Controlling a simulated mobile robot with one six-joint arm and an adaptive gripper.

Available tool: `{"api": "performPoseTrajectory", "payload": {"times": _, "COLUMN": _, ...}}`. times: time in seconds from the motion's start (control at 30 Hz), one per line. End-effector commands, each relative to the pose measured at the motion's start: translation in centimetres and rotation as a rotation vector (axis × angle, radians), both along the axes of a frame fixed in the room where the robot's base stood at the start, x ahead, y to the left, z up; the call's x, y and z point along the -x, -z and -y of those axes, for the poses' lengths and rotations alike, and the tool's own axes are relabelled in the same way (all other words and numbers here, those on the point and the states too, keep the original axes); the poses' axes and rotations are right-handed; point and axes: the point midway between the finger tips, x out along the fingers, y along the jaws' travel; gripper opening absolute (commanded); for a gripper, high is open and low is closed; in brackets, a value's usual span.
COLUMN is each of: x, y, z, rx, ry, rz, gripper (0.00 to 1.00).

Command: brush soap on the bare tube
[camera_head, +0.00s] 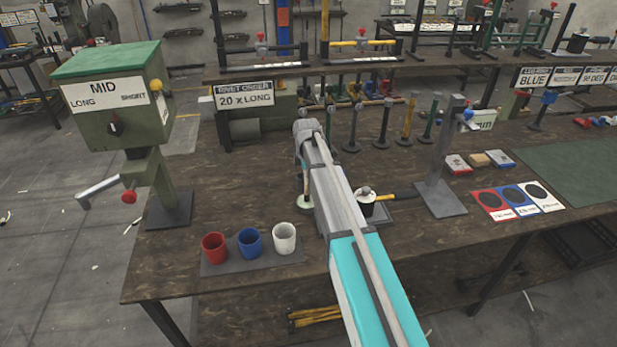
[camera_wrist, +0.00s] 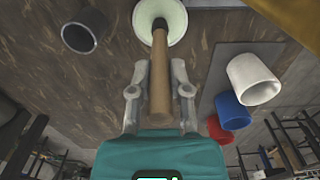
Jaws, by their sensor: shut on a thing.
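My gripper (camera_wrist: 158,88) is shut on a wooden brush handle (camera_wrist: 160,75) that runs between its two fingers. The handle's far end meets a round pale-green soap dish (camera_wrist: 160,18); the brush's bristles are hidden or too small to tell. In the head view the handle (camera_head: 306,181) hangs below my arm's end, over the dish (camera_head: 304,204). A dark, open-ended tube (camera_wrist: 79,38) shows at the upper left of the wrist view, apart from the gripper. I cannot tell for sure whether it is the bare tube.
Red (camera_head: 214,248), blue (camera_head: 250,242) and white (camera_head: 285,238) cups stand on a dark mat left of my arm. A dark pot (camera_head: 366,209) and a grey post stand (camera_head: 440,195) are to its right. A green press (camera_head: 112,100) stands at the left end.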

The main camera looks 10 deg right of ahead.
Motion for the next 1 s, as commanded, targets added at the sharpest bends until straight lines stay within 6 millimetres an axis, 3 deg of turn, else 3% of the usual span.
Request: {"api": "performPoseTrajectory", "payload": {"times": 1.0, "x": 0.0, "y": 0.65, "z": 0.11, "rx": 0.0, "ry": 0.001, "rz": 0.0, "gripper": 0.0}}
